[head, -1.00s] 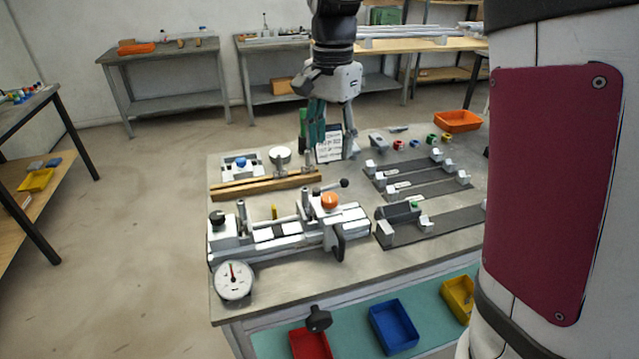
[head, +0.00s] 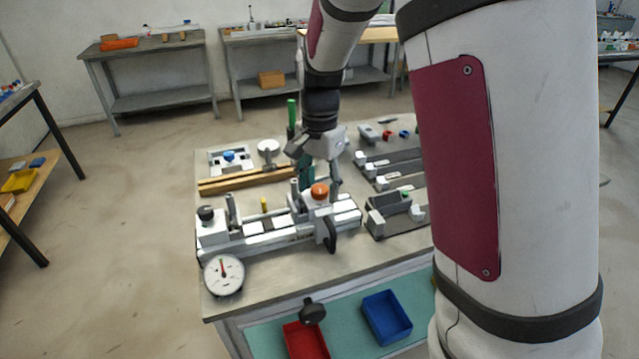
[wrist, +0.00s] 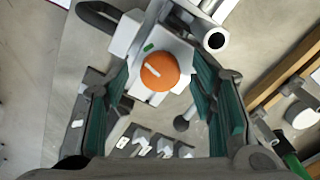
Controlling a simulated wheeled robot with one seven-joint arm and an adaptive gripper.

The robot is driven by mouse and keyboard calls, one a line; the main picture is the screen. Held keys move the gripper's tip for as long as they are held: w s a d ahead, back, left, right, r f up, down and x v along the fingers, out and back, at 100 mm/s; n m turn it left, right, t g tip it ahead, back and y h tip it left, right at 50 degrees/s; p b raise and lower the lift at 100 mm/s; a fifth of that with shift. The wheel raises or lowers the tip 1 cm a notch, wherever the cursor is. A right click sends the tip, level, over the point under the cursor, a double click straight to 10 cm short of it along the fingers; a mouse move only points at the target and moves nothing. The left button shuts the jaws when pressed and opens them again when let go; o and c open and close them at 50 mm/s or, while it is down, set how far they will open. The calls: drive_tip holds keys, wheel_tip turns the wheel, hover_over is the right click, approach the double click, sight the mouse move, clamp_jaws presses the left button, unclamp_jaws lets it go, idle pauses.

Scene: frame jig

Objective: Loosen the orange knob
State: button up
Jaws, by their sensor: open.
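The orange knob (head: 319,191) sits on top of the right part of the white and grey clamp jig (head: 270,237) on the workbench. In the wrist view the orange knob (wrist: 160,71) is round with a white mark line on its top. My gripper (head: 320,183) is above and just behind the knob in the head view. In the wrist view its two green-padded fingers (wrist: 163,95) are spread wide, with the knob between them and a gap on each side. No contact shows, and the height above the knob is hard to tell.
A dial gauge (head: 224,274) stands at the bench's front left. A black lever handle (head: 331,234) is beside the knob. Wooden bars (head: 240,180) lie behind the jig. Dark rails (head: 392,170) with small blocks lie to the right. A green upright (head: 291,113) stands behind my gripper.

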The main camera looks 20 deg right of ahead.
drive_tip(key=c, duration=1.1)
drive_tip(key=shift+c, duration=0.2)
drive_tip(key=shift+n, duration=0.3)
drive_tip(key=n, duration=0.3)
drive_tip(key=shift+n, duration=0.3)
drive_tip(key=n+p, duration=0.1)
drive_tip(key=n, duration=0.4)
drive_tip(key=shift+r, duration=0.1)
drive_tip(key=n+p, duration=0.1)
drive_tip(key=n, duration=0.4)
drive_tip(key=shift+n, duration=0.4)
drive_tip(key=n+p, duration=0.1)
drive_tip(key=n, duration=0.3)
drive_tip(key=shift+n, duration=0.4)
